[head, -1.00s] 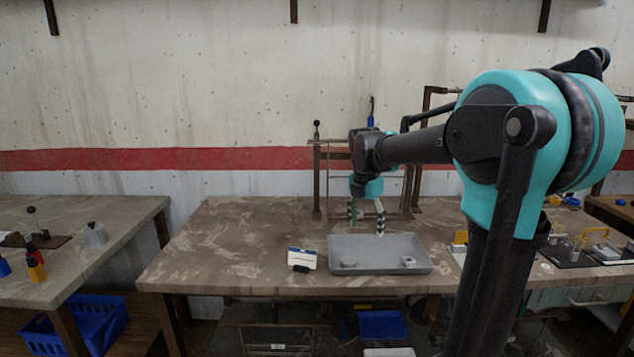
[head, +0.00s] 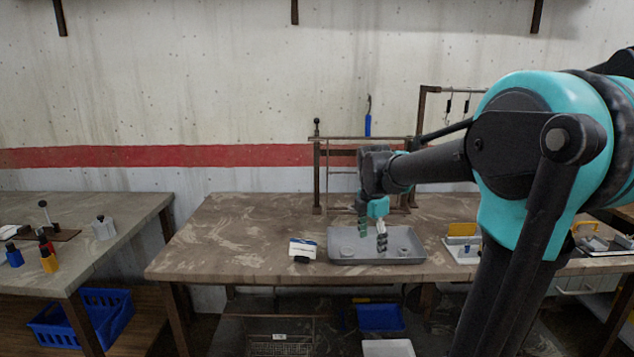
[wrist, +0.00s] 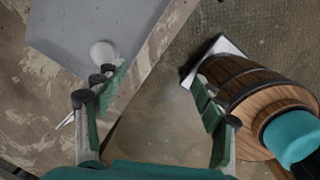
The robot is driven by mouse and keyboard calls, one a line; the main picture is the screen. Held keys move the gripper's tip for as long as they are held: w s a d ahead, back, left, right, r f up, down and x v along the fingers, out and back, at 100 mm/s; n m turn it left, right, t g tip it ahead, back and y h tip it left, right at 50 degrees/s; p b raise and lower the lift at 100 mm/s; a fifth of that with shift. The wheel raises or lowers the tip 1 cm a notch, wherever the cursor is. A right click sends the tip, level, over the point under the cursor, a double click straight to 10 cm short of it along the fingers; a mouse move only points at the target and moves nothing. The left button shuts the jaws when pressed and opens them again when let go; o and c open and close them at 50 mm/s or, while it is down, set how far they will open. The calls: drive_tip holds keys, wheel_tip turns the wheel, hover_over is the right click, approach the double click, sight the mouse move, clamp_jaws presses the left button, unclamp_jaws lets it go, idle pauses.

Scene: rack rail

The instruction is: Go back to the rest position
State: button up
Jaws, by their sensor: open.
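My gripper (head: 372,243) is open and empty. The tray (wrist: 75,30) shows at the upper left of the wrist view. A round pale part (head: 405,251) lies in the tray's right half, and another round part (head: 347,250) lies in its left half.
A white and blue box (head: 302,249) stands left of the tray on the workbench (head: 220,255). A metal rack frame (head: 317,180) stands behind. A side table with small bottles (head: 48,260) is at left. A yellow and white item (head: 462,243) is at right.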

drive_tip(key=s+d+f+m+t, duration=0.1)
drive_tip(key=s+d+f+m, duration=0.1)
drive_tip(key=s+f+m, duration=0.6)
drive_tip(key=s+d+f+m+t, duration=0.1)
drive_tip(key=s+f+m, duration=0.7)
drive_tip(key=s+m, duration=0.3)
drive_tip(key=m, duration=0.3)
drive_tip(key=shift+d+f+t+y, duration=0.15)
drive_tip(key=shift+d+t+y, duration=0.2)
drive_tip(key=shift+t+y, duration=0.05)
